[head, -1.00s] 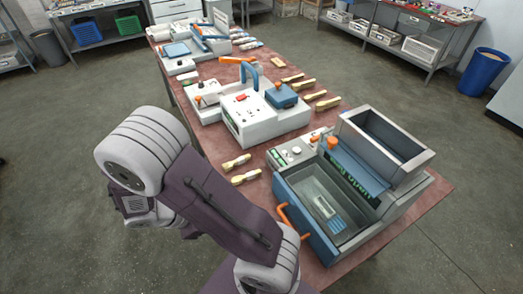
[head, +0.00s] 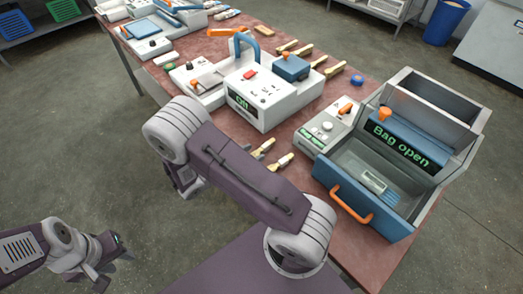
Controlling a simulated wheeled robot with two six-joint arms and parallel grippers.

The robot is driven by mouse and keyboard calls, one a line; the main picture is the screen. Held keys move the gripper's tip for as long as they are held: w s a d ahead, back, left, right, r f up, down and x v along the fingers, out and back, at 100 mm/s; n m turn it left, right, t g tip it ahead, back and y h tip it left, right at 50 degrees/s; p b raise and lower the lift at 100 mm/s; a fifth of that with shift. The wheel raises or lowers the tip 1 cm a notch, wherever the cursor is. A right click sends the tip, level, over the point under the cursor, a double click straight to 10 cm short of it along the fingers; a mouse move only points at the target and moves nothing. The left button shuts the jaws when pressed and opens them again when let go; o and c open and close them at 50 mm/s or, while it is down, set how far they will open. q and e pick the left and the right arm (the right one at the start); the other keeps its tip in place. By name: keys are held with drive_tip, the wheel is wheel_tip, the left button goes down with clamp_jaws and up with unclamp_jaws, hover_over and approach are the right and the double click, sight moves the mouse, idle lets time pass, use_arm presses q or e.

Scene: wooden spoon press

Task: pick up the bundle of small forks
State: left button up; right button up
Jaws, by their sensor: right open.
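Several bundles of pale wooden cutlery lie on the red-brown table. Two are near its front edge: one (head: 262,148) and, just right of it, another (head: 281,163). A row of others (head: 318,61) lies behind the white machine. They are too small to tell which one is the small forks. My left gripper (head: 113,258) is over the floor at lower left, well apart from the table, with nothing visible in it; its jaw opening is unclear. My right arm is folded in front of the table, and its gripper is hidden.
A grey machine (head: 417,160) reading "Bag open" stands at right, its blue-fronted tray holding a pale piece and blue strips. A white press (head: 262,100) reading "Off" stands mid-table. A small blue item (head: 357,80) lies behind. Bare floor is at left.

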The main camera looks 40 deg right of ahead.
sight(260, 149)
drive_tip(key=x, duration=0.5)
drive_tip(key=shift+w+d+f, duration=0.1)
drive_tip(key=shift+d, duration=0.05)
drive_tip(key=shift+c, duration=0.6)
clamp_jaws()
